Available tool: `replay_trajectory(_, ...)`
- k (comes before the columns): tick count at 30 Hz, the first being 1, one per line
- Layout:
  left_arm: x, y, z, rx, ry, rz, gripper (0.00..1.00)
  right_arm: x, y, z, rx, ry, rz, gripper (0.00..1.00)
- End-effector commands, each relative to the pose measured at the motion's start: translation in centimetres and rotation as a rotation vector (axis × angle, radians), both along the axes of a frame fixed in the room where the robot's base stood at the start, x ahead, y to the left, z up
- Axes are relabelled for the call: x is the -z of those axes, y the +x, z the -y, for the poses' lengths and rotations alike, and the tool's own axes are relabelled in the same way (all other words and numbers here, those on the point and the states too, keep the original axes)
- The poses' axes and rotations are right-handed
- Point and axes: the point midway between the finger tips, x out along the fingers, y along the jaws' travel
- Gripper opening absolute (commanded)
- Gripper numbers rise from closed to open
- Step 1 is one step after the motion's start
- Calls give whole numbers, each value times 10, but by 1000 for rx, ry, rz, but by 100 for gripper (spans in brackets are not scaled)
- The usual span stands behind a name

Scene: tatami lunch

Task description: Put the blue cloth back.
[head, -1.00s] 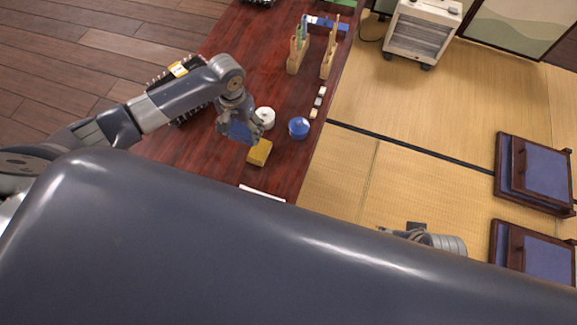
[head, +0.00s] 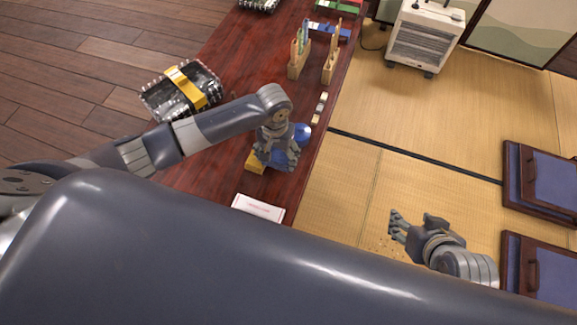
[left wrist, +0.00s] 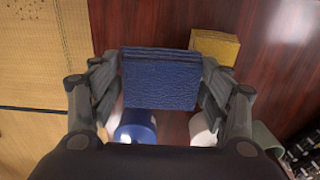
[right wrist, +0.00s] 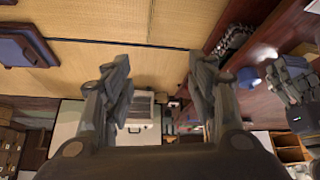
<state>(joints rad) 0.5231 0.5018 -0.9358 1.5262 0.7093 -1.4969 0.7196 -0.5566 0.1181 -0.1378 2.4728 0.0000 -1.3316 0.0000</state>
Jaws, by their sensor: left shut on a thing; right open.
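The blue cloth (left wrist: 160,78) is a folded square pad, gripped between the fingers of my left gripper (left wrist: 160,85) in the left wrist view. In the head view my left gripper (head: 280,155) is over the table near its right edge and mostly hides the cloth. A yellow folded cloth (head: 255,162) lies on the table just left of the gripper; it also shows in the left wrist view (left wrist: 216,46). My right gripper (head: 402,226) is open and empty over the tatami; its spread fingers show in the right wrist view (right wrist: 158,85).
A blue round container (head: 304,132) stands by my left gripper, with a white one (left wrist: 202,130) in the left wrist view. Wooden racks (head: 299,62), small blocks and a white card (head: 258,208) are on the table.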

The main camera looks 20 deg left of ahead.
Motion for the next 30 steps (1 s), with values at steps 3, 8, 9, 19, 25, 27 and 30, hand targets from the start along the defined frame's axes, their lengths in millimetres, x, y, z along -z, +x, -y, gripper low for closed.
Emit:
replay_trajectory(3, 3, -1, 17, 1, 1, 1, 51, -7, 18, -6, -7, 20, 89, 52)
replay_trajectory(8, 3, -2, 26, -1, 1, 1, 51, -15, 30, -10, -12, 32, 147, 52)
replay_trajectory(9, 3, -2, 28, -1, 1, 1, 51, -16, 31, -11, -13, 34, 156, 52)
replay_trajectory(19, 23, -3, 35, -1, 3, -1, 51, -49, 74, -27, -31, 90, 409, 52)
replay_trajectory(25, 35, -3, 35, -1, 3, 0, 51, -80, 95, -37, -42, 131, 583, 52)
replay_trajectory(27, 37, -3, 35, -1, 3, 0, 51, -87, 99, -39, -45, 140, 620, 52)
replay_trajectory(30, 38, -3, 35, -1, 2, 0, 51, -93, 102, -40, -46, 146, 648, 52)
